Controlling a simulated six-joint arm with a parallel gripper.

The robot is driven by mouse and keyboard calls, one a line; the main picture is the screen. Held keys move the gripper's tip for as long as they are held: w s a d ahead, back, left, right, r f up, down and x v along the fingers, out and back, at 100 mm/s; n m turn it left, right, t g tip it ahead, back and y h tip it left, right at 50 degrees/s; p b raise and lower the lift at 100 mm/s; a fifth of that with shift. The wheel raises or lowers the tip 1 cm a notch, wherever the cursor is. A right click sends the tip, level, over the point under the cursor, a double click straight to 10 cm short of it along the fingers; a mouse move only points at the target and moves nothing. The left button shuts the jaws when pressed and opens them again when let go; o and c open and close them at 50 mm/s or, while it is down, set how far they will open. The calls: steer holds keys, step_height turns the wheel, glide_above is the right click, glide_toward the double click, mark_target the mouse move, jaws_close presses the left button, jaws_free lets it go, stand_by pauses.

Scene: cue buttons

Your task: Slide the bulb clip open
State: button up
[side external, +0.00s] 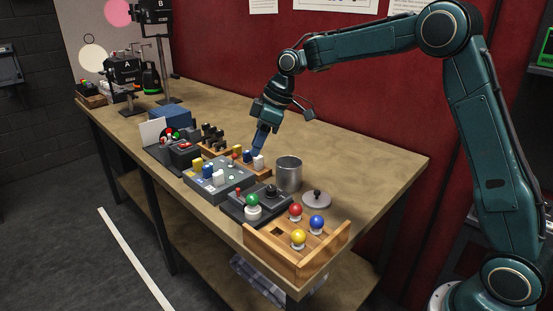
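My gripper (262,137) points down over the far side of the row of devices, with blue-grey fingers. Its fingertips are close above or beside a wooden strip (262,171) bearing small red, blue and white pieces; I cannot tell whether they touch. The fingers look close together, but the gap is too small to judge. A wooden box (284,259) at the near end carries a red bulb-like ball (295,210), a blue one (316,222) and a yellow one (298,237). A small dark square shows on its top. I cannot make out which part is the bulb clip.
A grey metal cup (288,174) and a round lid (316,200) stand right of the gripper. A dark box with a green knob (253,199) and a grey switch box (218,181) lie in front. Signal stands A (123,72) and B (157,20) are at the far left. The table's back right is clear.

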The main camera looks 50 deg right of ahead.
mark_target(238, 189)
steer(key=shift+f, duration=0.15)
steer(key=x, duration=1.3)
steer(key=shift+w+a+f, duration=0.1)
steer(key=shift+a+f, duration=0.05)
steer(key=shift+f, duration=0.1)
jaws_close()
